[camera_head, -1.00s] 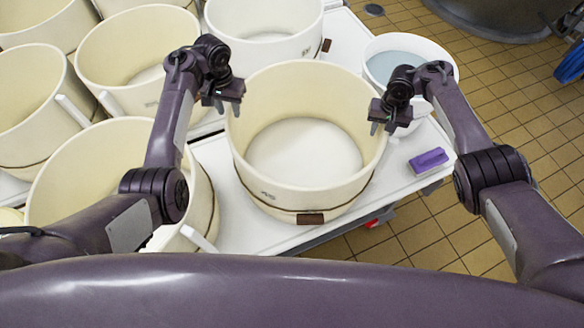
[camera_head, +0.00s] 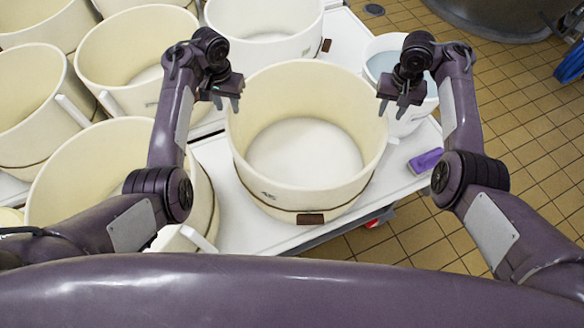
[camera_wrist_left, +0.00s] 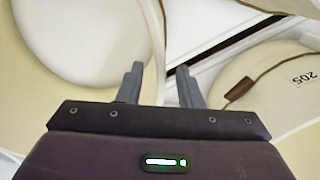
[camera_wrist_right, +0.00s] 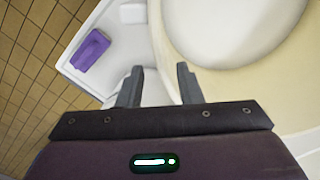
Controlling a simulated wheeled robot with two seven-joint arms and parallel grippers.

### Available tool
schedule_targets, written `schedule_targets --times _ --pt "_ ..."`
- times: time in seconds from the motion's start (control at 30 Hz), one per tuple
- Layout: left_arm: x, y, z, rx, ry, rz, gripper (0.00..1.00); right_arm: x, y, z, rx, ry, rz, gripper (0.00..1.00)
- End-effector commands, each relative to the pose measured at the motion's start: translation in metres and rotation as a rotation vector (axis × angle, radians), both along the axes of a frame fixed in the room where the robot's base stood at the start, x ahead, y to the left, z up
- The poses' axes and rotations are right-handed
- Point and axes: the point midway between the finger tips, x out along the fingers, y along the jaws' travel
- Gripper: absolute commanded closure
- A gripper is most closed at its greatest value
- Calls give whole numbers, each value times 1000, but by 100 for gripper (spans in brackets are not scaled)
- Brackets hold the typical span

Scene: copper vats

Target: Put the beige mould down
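The beige mould (camera_head: 305,200), a large round open tub with a dark band and brown tag, stands upright on the white table (camera_head: 235,215). My left gripper (camera_head: 227,103) is at its left rim, fingers apart. In the left wrist view the rim shows between the fingertips (camera_wrist_left: 158,80). My right gripper (camera_head: 393,108) is at the upper right rim, fingers apart. In the right wrist view the rim of the mould (camera_wrist_right: 215,80) passes between or below the fingertips (camera_wrist_right: 158,85). Neither gripper visibly clamps the wall. The mould's pale inner floor is bare.
More beige moulds crowd the left, with one close by at lower left (camera_head: 90,165) and another behind (camera_head: 265,30). A white bucket (camera_head: 408,120) stands behind my right gripper. A purple brush-like object (camera_head: 425,160) lies at the table's right edge. Tiled floor (camera_head: 500,100) is beyond.

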Motion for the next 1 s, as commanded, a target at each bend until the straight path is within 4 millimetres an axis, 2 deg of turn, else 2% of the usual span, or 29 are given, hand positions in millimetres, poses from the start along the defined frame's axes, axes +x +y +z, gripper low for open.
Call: schedule_targets --times 0.1,0.3,0.8,1.0 --pt "0 0 0 0 0 0 68 4 6 15 6 -14 4 68" --pt "0 0 0 0 0 0 68 2 3 26 3 -8 2 68" --pt "0 0 0 0 0 0 68 0 1 29 1 -1 0 68" --pt "0 7 1 0 0 2 68 0 1 33 1 -1 1 68"
